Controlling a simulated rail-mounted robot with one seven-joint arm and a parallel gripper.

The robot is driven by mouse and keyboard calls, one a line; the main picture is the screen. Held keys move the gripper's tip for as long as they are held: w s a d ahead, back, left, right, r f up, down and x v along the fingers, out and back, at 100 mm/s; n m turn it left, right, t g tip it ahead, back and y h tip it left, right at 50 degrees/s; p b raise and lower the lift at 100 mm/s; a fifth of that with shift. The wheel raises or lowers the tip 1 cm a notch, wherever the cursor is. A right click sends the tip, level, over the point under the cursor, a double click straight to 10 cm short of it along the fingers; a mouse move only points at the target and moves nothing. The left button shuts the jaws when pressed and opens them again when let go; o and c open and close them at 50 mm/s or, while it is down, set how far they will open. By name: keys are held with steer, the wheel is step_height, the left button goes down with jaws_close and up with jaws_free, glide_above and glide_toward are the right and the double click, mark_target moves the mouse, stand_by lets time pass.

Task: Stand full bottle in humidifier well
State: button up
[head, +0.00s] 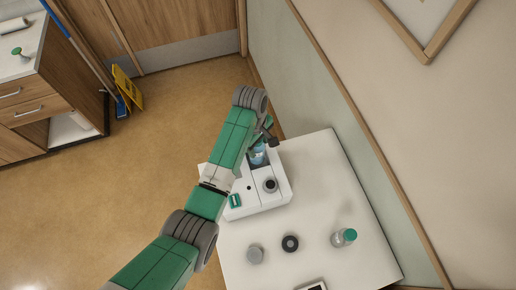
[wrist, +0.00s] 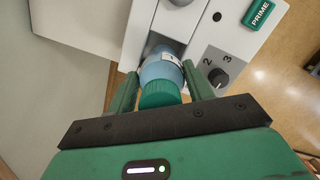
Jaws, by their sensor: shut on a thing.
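The full bottle, blue with a green cap, is between the fingers of my gripper (wrist: 162,77) in the wrist view. My gripper is shut on the bottle (wrist: 160,71). The bottle's lower end is at the recessed well of the white humidifier (wrist: 213,38); whether it rests on the well floor is hidden. In the head view the humidifier (head: 271,199) stands at the far left of the white table. There my gripper (head: 266,143) is over its back part, and the blue bottle (head: 258,156) shows below it, partly hidden by my arm.
A clear bottle with a green cap (head: 343,238) stands at the right of the table (head: 325,190). A grey round item (head: 255,255) and a black ring (head: 290,243) are near the front. The wall runs close behind the table. The table's middle right is clear.

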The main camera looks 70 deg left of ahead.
steer(key=shift+f, duration=2.15)
steer(key=shift+f, duration=0.1)
steer(key=shift+f, duration=0.15)
steer(key=o, duration=1.2)
steer(key=r, duration=0.4)
steer(key=a+r, duration=0.1)
steer(key=r, duration=0.7)
steer(key=shift+s+a+r, duration=0.15)
steer(key=shift+s+r, duration=0.1)
steer(key=shift+s, duration=0.1)
